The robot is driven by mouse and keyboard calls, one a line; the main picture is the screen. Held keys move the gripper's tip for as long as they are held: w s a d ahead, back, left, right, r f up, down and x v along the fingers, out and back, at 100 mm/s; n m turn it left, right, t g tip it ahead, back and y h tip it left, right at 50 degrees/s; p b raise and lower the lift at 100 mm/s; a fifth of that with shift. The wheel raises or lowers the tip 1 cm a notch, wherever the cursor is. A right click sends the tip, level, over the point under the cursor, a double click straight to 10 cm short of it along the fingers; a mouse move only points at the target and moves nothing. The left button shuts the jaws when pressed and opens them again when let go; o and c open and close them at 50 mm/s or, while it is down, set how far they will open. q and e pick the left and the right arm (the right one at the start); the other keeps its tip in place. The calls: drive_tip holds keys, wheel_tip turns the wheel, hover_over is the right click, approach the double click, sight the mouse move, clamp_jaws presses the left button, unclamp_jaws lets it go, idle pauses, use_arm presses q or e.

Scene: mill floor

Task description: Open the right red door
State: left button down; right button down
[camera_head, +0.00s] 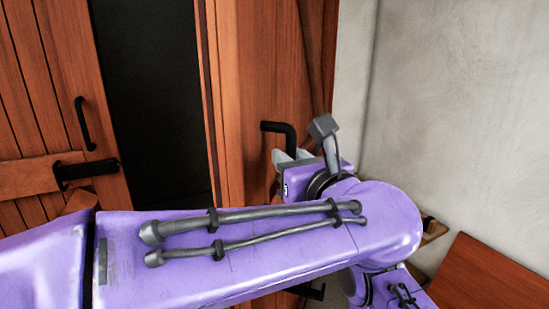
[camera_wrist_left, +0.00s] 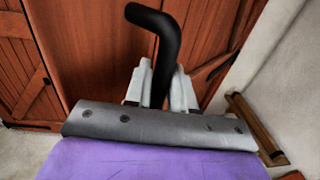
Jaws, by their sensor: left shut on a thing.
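The right red door (camera_head: 240,70) is a reddish-brown plank door in the middle of the head view. A dark opening (camera_head: 150,90) shows between it and the left door (camera_head: 60,90). The right door has a black bent handle (camera_head: 280,128), which also shows in the left wrist view (camera_wrist_left: 160,40). My left gripper (camera_head: 285,157) is shut on this handle. In the left wrist view its two pale fingers (camera_wrist_left: 160,82) stand on either side of the black bar. My left arm hides the lower part of the doors. My right gripper is not in view.
The left door has its own black handle (camera_head: 84,122) and a black latch (camera_head: 80,170). A pale plaster wall (camera_head: 460,110) stands close on the right. A reddish wooden panel (camera_head: 490,280) lies low at the right.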

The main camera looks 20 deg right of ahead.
use_arm(q)
drive_tip(key=shift+w+a+r, duration=0.1)
drive_tip(key=shift+a+r, duration=0.05)
drive_tip(key=shift+r, duration=0.05)
drive_tip(key=c, duration=1.2)
unclamp_jaws()
drive_tip(key=shift+c, duration=0.2)
drive_tip(key=shift+o, duration=0.7)
drive_tip(key=shift+f, duration=0.1)
drive_tip(key=s+d+b, duration=0.1)
drive_tip(key=s+b, duration=0.2)
drive_tip(key=s, duration=0.7)
drive_tip(key=shift+s, duration=0.3)
drive_tip(key=shift+c, duration=0.3)
